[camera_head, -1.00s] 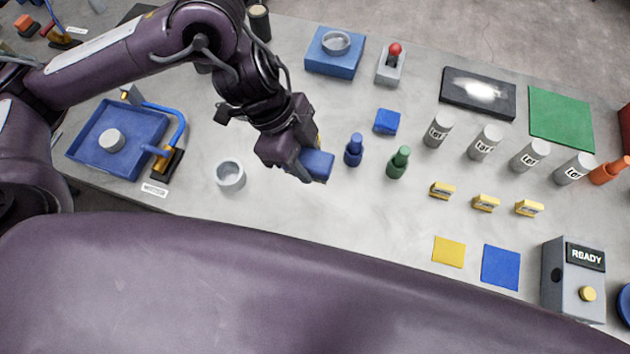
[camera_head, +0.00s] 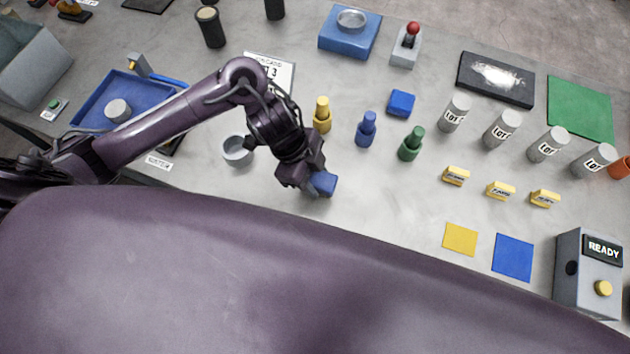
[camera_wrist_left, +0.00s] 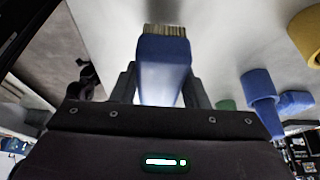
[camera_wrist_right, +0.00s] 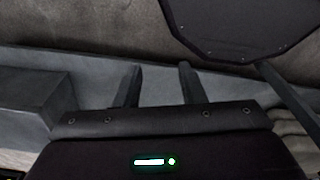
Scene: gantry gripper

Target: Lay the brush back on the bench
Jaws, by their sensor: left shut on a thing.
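The brush (camera_head: 322,184) has a blue body, and its tan bristles show in the left wrist view (camera_wrist_left: 165,31). My left gripper (camera_head: 312,180) is shut on the brush's blue body. It holds the brush over the front part of the grey bench (camera_head: 375,200), right of the small grey cup. The bristles point away from my wrist; I cannot tell whether they touch the bench. My right gripper (camera_wrist_right: 158,85) shows only in its wrist view, with its fingers apart and nothing between them.
The grey cup (camera_head: 237,150) stands left of my left gripper. Yellow (camera_head: 322,116), blue (camera_head: 366,130) and green (camera_head: 411,145) bottles stand behind and to the right. Bare bench lies between the brush and the yellow square (camera_head: 460,239).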

